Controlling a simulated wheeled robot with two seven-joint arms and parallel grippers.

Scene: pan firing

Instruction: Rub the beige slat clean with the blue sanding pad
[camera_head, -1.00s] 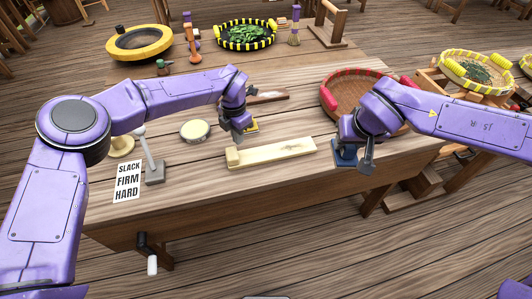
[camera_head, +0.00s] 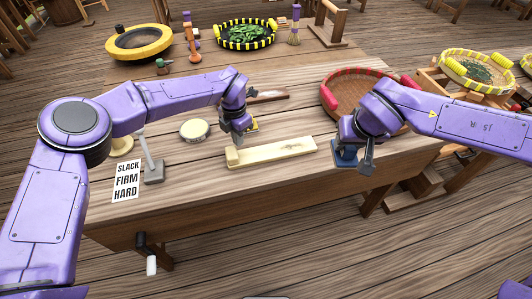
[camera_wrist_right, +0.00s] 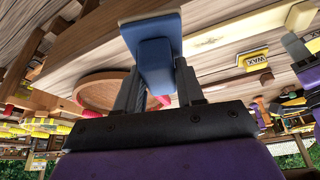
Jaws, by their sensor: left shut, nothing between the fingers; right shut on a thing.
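The beige slat (camera_head: 275,152) lies on the wooden workbench, with a raised block at its left end and a dark smudge on its right half. My right gripper (camera_head: 357,157) is shut on the blue sanding pad (camera_head: 345,159), just right of the slat's right end. In the right wrist view the pad (camera_wrist_right: 154,60) sits between the fingers, and the slat (camera_wrist_right: 235,30) shows to its right. I cannot tell whether the pad touches the bench. My left gripper (camera_head: 235,138) is shut and empty, above the slat's left part at its back edge.
A yellow wax block (camera_head: 252,125) is behind the slat, partly hidden by my left gripper; its label shows in the wrist view. A round tin (camera_head: 195,130), a grey lever (camera_head: 151,160) and a SLACK/FIRM/HARD card (camera_head: 127,181) are at left. A round brown tray (camera_head: 335,103) stands behind my right gripper.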

